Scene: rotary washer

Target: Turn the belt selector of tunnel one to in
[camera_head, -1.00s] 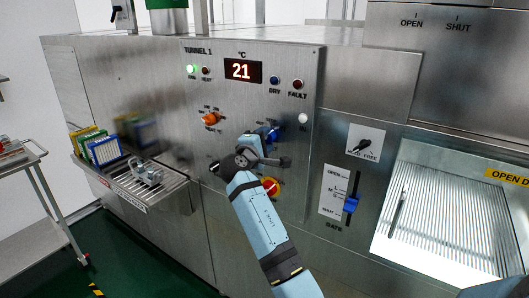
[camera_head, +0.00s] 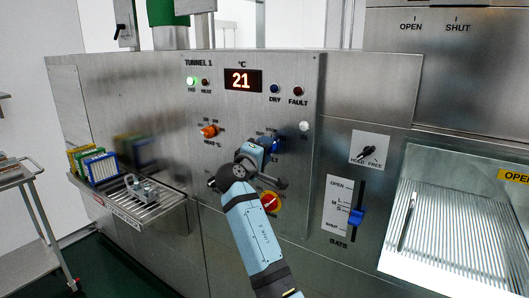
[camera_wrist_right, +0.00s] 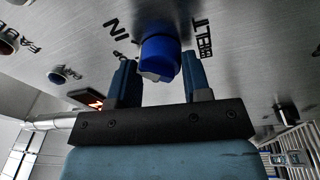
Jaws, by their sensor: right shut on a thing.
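The belt selector is a blue knob (camera_head: 278,146) on the steel panel of tunnel one (camera_head: 255,120). My right gripper (camera_head: 267,150) is at it, coming from below in the head view and partly covering the knob and its lettering. In the right wrist view the blue knob (camera_wrist_right: 160,54) sits between the two fingers of the right gripper (camera_wrist_right: 158,68), which is shut on it. The words IN and BELT show beside the knob there. A pale patch marks the knob's near side; which position it points to I cannot tell. My left gripper is not in view.
An orange knob (camera_head: 209,131) is left of the selector, and a red and yellow stop button (camera_head: 270,202) is just below it. A blue gate slider (camera_head: 356,217) and a black switch (camera_head: 368,153) are to the right. A shelf (camera_head: 150,210) juts out at the left.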

